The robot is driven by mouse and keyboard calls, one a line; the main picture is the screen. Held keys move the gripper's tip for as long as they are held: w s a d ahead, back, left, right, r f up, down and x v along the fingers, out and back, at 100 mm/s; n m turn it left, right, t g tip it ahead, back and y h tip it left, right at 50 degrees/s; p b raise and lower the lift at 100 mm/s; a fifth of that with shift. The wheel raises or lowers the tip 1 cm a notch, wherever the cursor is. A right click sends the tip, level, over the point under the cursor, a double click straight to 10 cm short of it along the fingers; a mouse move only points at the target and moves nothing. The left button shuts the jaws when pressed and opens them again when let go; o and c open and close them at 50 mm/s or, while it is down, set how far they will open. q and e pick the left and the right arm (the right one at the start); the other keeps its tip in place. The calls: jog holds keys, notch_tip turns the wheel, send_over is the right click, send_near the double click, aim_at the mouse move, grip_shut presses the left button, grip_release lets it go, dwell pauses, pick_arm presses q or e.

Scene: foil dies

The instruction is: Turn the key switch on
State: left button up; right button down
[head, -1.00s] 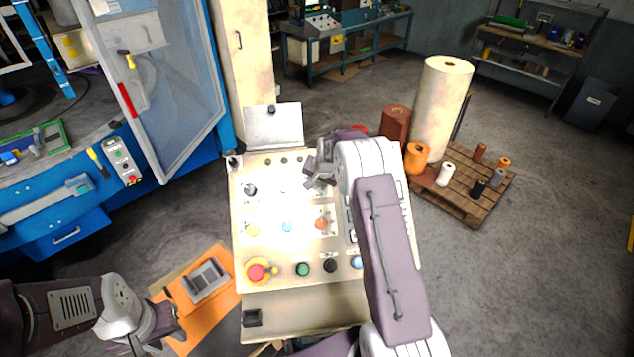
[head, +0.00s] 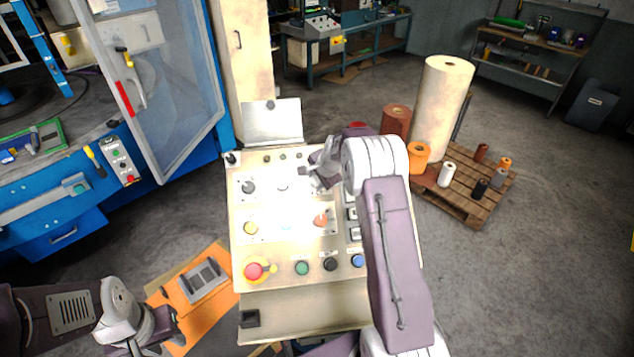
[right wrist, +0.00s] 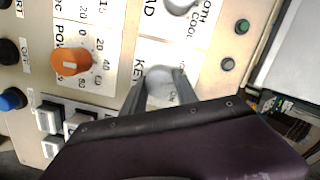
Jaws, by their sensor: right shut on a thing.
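The key switch (right wrist: 160,78) is a round pale metal switch on the control panel, beside printed lettering that begins "KE". In the right wrist view my right gripper (right wrist: 160,88) has one finger on each side of it, shut on it. In the head view my right gripper (head: 318,178) is at the upper middle of the panel (head: 265,205) and hides the switch. How far the key is turned is hard to tell. My left gripper (head: 165,335) is low at the left, away from the panel, and its fingers are unclear.
An orange knob (right wrist: 70,61) sits near the key switch. A red emergency button (head: 254,271) and green button (head: 302,268) are at the panel's front. A blue machine with an open door (head: 165,100) stands left. Foil rolls and a pallet (head: 465,190) stand right.

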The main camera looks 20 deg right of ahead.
jog(key=m+b, duration=0.1)
jog(key=m, duration=0.4)
jog(key=shift+t, duration=0.4)
jog(key=m, duration=0.3)
jog(key=m+b, duration=0.1)
jog(key=m, duration=0.1)
jog(key=shift+s+f+m+t, duration=0.15)
jog(key=shift+m+t, duration=0.25)
jog(key=c, duration=0.9)
grip_release()
jog(key=shift+c, duration=0.2)
jog(key=v, duration=0.9)
jog(key=shift+p, duration=0.3)
